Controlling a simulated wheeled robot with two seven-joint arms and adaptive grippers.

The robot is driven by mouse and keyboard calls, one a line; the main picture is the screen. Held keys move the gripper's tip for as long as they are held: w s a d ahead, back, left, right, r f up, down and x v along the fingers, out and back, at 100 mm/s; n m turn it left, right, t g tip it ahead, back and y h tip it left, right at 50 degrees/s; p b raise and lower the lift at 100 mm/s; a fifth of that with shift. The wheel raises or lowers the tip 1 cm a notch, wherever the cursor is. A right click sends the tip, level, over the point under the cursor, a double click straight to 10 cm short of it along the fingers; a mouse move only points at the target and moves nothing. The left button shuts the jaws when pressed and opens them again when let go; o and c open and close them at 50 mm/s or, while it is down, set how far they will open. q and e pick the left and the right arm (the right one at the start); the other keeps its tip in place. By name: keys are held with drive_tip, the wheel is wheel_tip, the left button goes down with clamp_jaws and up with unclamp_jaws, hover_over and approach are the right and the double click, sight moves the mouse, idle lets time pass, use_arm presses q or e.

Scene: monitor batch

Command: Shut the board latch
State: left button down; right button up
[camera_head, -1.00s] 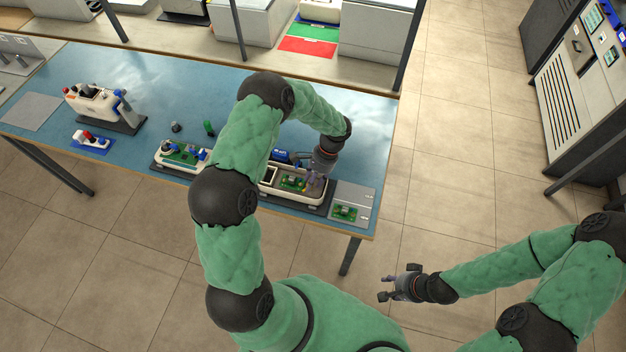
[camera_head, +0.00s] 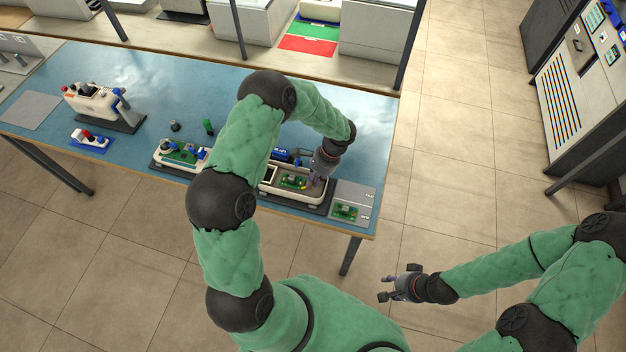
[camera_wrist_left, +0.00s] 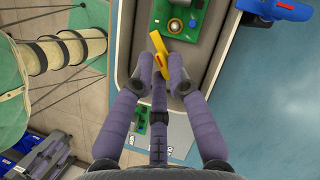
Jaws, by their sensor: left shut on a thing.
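A small yellow latch (camera_wrist_left: 160,50) with a red mark lies at the edge of the green board (camera_wrist_left: 184,22) inside the housing tray (camera_wrist_left: 203,72). My left gripper (camera_wrist_left: 161,62) has its purple-grey fingers closed around the latch's near end. In the head view my left gripper (camera_head: 317,181) reaches down into the right end of the open housing (camera_head: 322,203), beside the green board (camera_head: 292,181). The latch is too small and covered to make out clearly there. My right gripper (camera_head: 388,286) is open and empty, off to the right of the table over the floor.
A grey plate (camera_head: 364,197) with another green board (camera_head: 345,211) sits at the table's right end. A blue part (camera_head: 281,154) stands behind the housing. A second housing (camera_head: 170,161) and a white device (camera_head: 90,104) stand further left. The table's back right is clear.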

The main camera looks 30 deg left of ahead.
use_arm(q)
drive_tip(key=m+t+b, duration=0.1)
drive_tip(key=m, duration=0.2)
drive_tip(key=m+t+y, duration=0.1)
drive_tip(key=m, duration=0.2)
drive_tip(key=shift+s+m+b, duration=0.2)
drive_tip(key=shift+m+b, duration=0.1)
drive_tip(key=shift+b, duration=0.05)
idle(0.5)
drive_tip(key=c, duration=1.2)
unclamp_jaws()
drive_tip(key=shift+y, duration=0.3)
drive_tip(key=v, duration=1.2)
drive_tip(key=shift+s, duration=0.15)
